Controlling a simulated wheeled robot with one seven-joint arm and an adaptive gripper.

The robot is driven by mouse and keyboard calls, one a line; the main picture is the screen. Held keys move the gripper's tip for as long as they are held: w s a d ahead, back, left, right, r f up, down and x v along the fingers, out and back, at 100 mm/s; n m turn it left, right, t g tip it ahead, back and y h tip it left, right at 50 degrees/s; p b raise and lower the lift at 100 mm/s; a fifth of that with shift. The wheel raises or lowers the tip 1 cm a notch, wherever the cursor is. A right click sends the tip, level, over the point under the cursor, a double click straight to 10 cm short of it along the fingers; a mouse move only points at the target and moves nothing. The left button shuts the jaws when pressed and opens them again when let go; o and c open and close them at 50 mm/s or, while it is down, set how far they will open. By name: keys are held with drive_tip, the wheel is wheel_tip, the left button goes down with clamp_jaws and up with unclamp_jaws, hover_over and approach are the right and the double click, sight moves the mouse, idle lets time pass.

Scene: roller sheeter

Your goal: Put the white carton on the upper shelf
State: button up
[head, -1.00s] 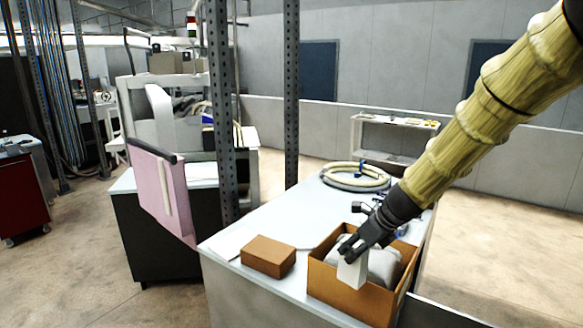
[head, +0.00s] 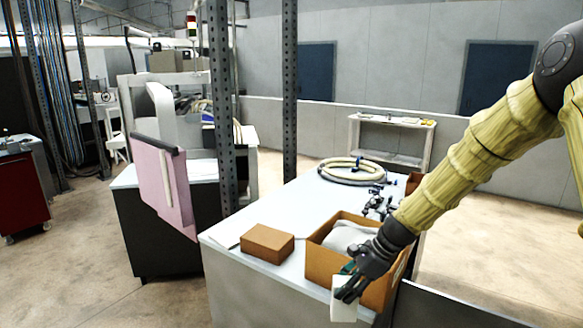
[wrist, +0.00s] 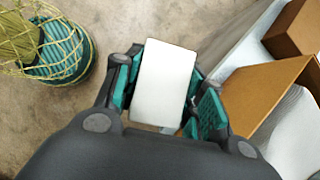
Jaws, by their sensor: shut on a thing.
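The white carton (head: 343,302) is between the fingers of my gripper (head: 352,285), in front of the near side of the open brown box in the head view. In the wrist view the white carton (wrist: 165,83) shows its flat top face, with the gripper (wrist: 162,90) shut on it from both sides. Bare floor shows behind it there. A low grey shelf unit (head: 354,140) with two levels stands at the back. Small items lie on its upper shelf (head: 398,122).
The open brown box (head: 320,262) on the white table (head: 285,218) holds a grey bag (head: 350,237). A closed brown box (head: 267,243) and a coiled hose (head: 352,171) are also on the table.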

drive_tip(key=s+d+f+n+g+h+b, duration=0.1)
drive_tip(key=s+f+n+g+h+b, duration=0.1)
drive_tip(key=s+f+n, duration=0.2)
drive_tip(key=s+d+f+n+g+h+b, duration=0.1)
drive_tip(key=s+f+n+g+h+b, duration=0.1)
drive_tip(key=f+n, duration=0.6)
drive_tip(key=s+d+f+n+g+h+b, duration=0.1)
drive_tip(key=s+f+n, duration=0.5)
drive_tip(key=f, duration=0.8)
drive_tip(key=shift+s+d+n+g+h+b, duration=0.15)
drive_tip(key=shift+s+n+g+h+b, duration=0.15)
drive_tip(key=shift+g+h+b, duration=0.8)
